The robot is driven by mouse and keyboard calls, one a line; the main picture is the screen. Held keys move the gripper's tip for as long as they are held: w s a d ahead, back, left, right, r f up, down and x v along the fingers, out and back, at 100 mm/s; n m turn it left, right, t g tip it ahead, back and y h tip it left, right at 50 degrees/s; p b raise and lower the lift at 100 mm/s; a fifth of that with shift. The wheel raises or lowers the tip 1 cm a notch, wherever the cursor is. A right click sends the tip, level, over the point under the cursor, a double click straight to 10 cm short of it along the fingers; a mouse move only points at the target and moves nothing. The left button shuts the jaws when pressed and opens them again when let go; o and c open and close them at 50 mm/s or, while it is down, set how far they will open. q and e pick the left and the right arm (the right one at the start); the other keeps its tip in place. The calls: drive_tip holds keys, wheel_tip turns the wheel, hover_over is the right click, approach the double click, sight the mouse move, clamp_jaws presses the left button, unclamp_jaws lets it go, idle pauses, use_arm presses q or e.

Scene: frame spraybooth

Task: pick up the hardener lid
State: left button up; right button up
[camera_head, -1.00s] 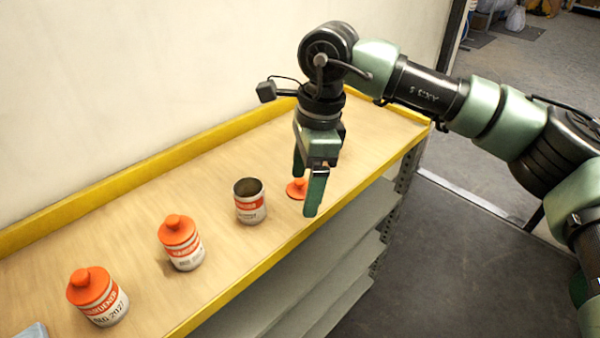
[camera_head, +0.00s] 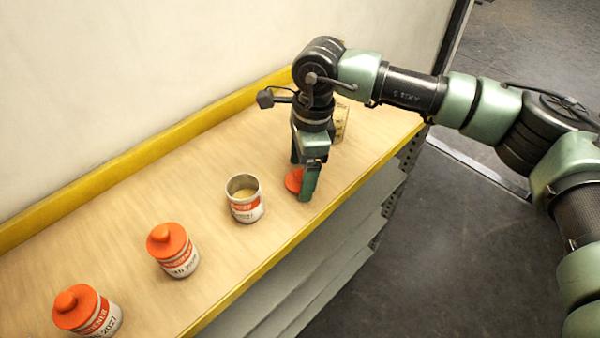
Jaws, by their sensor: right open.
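The hardener lid (camera_head: 293,181) is a flat orange disc lying on the wooden bench top. My right gripper (camera_head: 301,182) points down over it with its green fingers apart. One finger stands in front of the lid and hides its right part; the other is mostly hidden behind. I cannot tell whether the fingers touch the lid. An open hardener can (camera_head: 246,209), white and red with no lid on it, stands upright just left of the lid. My left gripper is not in view.
Two cans with orange lids, a middle one (camera_head: 174,252) and a front one (camera_head: 88,313), stand to the left. A yellow raised edge (camera_head: 150,148) runs along the wall. A small printed item (camera_head: 341,122) stands behind my right gripper. Shelves lie below the bench.

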drive_tip(key=shift+f, duration=0.1)
drive_tip(key=c, duration=1.4)
drive_tip(key=shift+c, duration=0.3)
